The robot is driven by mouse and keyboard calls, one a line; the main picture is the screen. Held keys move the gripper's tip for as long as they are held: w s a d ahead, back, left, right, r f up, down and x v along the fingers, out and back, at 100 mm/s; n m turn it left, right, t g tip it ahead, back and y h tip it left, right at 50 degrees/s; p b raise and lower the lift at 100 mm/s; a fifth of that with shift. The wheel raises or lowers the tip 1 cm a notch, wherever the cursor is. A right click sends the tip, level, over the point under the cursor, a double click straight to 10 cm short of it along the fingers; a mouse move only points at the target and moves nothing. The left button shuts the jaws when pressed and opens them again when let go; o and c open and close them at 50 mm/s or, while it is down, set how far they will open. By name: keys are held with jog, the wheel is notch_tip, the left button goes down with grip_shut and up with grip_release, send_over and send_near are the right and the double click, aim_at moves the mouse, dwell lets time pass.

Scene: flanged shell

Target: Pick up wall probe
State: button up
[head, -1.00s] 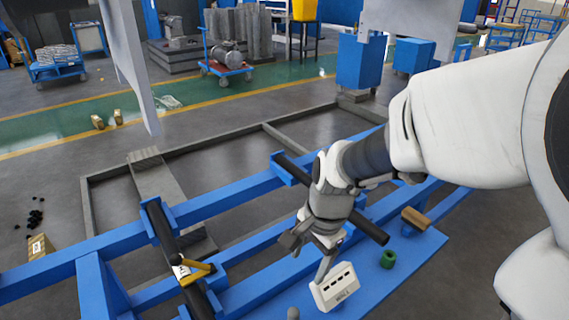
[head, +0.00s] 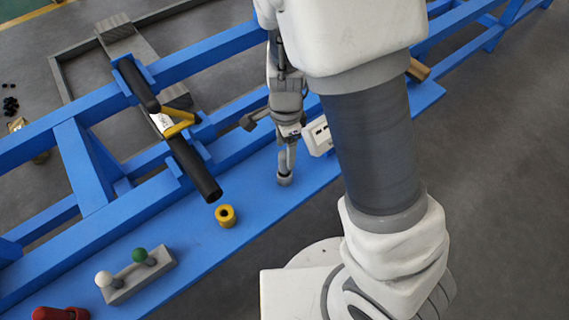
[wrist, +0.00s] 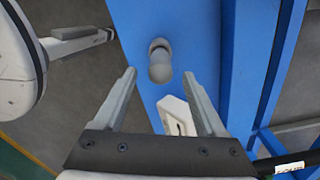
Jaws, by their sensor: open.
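The wall probe, which I take to be the small grey rounded piece (wrist: 160,62), stands on the blue bench shelf. In the wrist view it lies just beyond my fingertips, in line with the gap between them. My gripper (wrist: 160,76) is open, with one finger on each side and nothing held. In the head view my gripper (head: 285,166) points down over the shelf, and the grey probe end (head: 284,179) shows right at its tips. Whether they touch is not clear. A white slotted box (head: 319,137) sits close beside the gripper, partly hidden by my arm.
A yellow ring (head: 226,215) stands on the shelf to the left. Further left are a grey block (head: 138,277) with white and green knobs and a red object (head: 60,313). A black pipe (head: 195,168) with a yellow clamp rests on the blue frame. The shelf between is clear.

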aim_at(285, 165)
jog(key=shift+f+b, duration=1.9)
jog(key=shift+f, duration=1.75)
jog(key=shift+r, duration=0.1)
grip_shut()
